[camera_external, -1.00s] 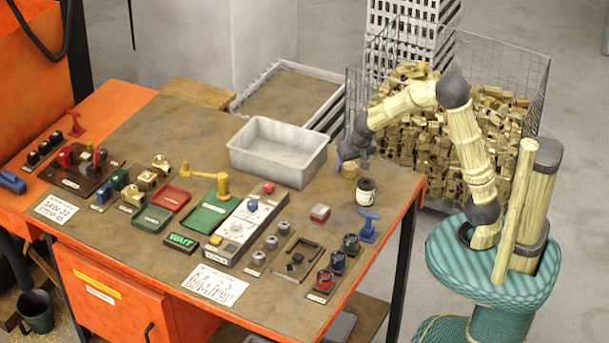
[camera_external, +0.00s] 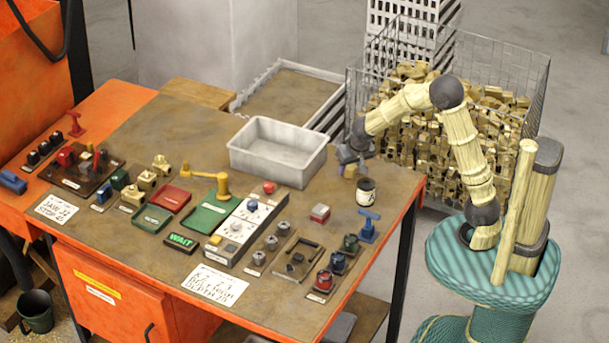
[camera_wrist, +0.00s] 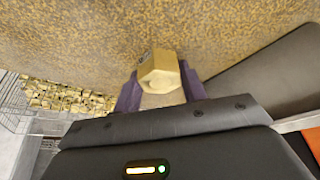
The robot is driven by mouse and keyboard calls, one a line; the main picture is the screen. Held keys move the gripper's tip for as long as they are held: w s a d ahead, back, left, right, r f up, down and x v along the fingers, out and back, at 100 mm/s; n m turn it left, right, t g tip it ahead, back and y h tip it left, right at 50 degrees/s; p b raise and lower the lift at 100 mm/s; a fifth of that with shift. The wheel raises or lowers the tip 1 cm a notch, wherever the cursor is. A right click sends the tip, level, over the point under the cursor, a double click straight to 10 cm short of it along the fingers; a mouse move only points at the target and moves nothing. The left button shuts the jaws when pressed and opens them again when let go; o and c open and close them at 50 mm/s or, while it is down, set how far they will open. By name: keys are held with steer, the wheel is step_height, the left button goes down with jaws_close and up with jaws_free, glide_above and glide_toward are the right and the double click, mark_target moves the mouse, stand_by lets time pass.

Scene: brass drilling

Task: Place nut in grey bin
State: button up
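The brass nut (camera_wrist: 160,72) is between my gripper's two purple fingers in the wrist view, with both fingers against its sides. My gripper (camera_external: 349,167) is shut on it; in the external view the nut is a small brass spot at the fingertips. Whether the nut touches the table or is slightly above it is unclear. The grey bin (camera_external: 262,166) is an open rectangular tub on the table, left of my gripper. It looks empty from this side.
A white cup with a dark top (camera_external: 366,191) stands close by my gripper at right. A blue clamp-like tool (camera_external: 368,226) is nearer the front edge. A wire basket of brass pieces (camera_external: 520,75) stands behind the table. Bare tabletop lies between gripper and bin.

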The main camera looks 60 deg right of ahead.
mark_target(350, 166)
steer(key=shift+c, duration=1.2)
step_height(350, 166, up, 10)
steer(key=p, duration=0.1)
steer(key=shift+p, duration=0.4)
steer(key=w+a+n+p, duration=0.1)
steer(key=w+a+p, duration=0.2)
steer(key=w+p, duration=0.4)
steer(key=w+a+p, duration=0.3)
steer(key=w+p, duration=0.4)
steer(key=w, duration=0.3)
steer(key=shift+w+r+n+t+y, duration=0.3)
steer(key=shift+w+r+n, duration=0.05)
steer(key=shift+r+n, duration=0.05)
steer(key=shift+f+p, duration=0.4)
steer(key=shift+f, duration=2.7)
